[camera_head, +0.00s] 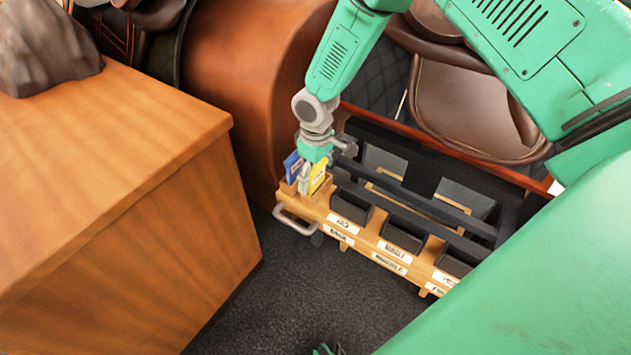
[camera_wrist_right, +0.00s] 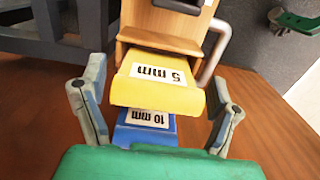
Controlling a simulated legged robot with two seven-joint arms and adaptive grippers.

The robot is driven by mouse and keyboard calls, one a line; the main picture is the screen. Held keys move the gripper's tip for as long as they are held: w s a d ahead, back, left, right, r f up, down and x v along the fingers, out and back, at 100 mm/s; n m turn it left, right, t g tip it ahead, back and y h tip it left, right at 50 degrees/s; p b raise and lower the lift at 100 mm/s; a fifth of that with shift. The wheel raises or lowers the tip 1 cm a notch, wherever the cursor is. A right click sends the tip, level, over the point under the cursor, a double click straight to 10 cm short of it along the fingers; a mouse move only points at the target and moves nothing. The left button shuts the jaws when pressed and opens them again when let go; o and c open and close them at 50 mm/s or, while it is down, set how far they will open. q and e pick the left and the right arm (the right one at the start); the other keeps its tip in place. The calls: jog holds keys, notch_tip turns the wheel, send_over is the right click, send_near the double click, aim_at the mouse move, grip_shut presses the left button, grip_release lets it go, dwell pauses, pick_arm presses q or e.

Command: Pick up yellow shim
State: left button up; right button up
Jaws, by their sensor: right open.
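The yellow shim (camera_head: 318,178), labelled 5 mm, stands at the left end of the wooden caddy, next to the blue shim (camera_head: 292,166). In the right wrist view the yellow shim (camera_wrist_right: 158,94) is between the fingers of my right gripper (camera_wrist_right: 158,85), with a gap on each side. The blue shim (camera_wrist_right: 146,130), labelled 10 mm, is just below it in that view. My right gripper (camera_head: 318,158) is open over the shims, partly hiding them in the head view. A small green piece at the bottom edge of the head view may be my left gripper; its jaws are unclear.
The wooden caddy (camera_head: 375,244) has a metal handle (camera_head: 291,222), labels and dark bins. A wooden block (camera_head: 180,235) with a grey rock (camera_head: 45,50) stands at the left. A brown leather saddle (camera_head: 465,95) lies behind. Dark floor in front is clear.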

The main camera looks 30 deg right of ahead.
jog(key=shift+d, duration=0.2)
jog(key=c, duration=1.2)
jog(key=shift+o, duration=0.2)
jog(key=shift+r, duration=0.15)
